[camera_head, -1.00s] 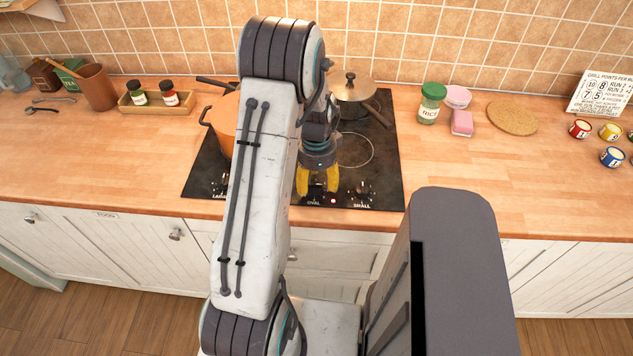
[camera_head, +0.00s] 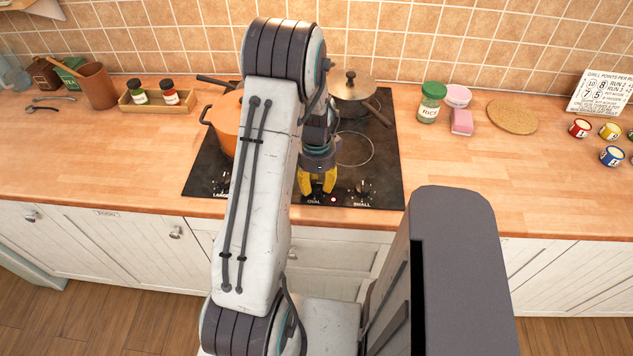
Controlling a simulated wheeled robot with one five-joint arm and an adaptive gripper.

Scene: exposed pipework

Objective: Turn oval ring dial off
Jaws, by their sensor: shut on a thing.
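My gripper (camera_head: 317,188) has yellow fingers pointing down at the front edge of the black cooktop (camera_head: 372,150). It is shut on the oval ring dial, just behind the "OVAL" label (camera_head: 314,202). The dial itself is mostly hidden by the fingers, so its pointing direction cannot be read. A small indicator (camera_head: 333,200) just right of the label shows no clear red.
The small dial (camera_head: 363,187) stands close right of my gripper, and dials (camera_head: 220,184) by the left label. An orange pot (camera_head: 226,128) and a lidded pan (camera_head: 351,88) stand on the cooktop.

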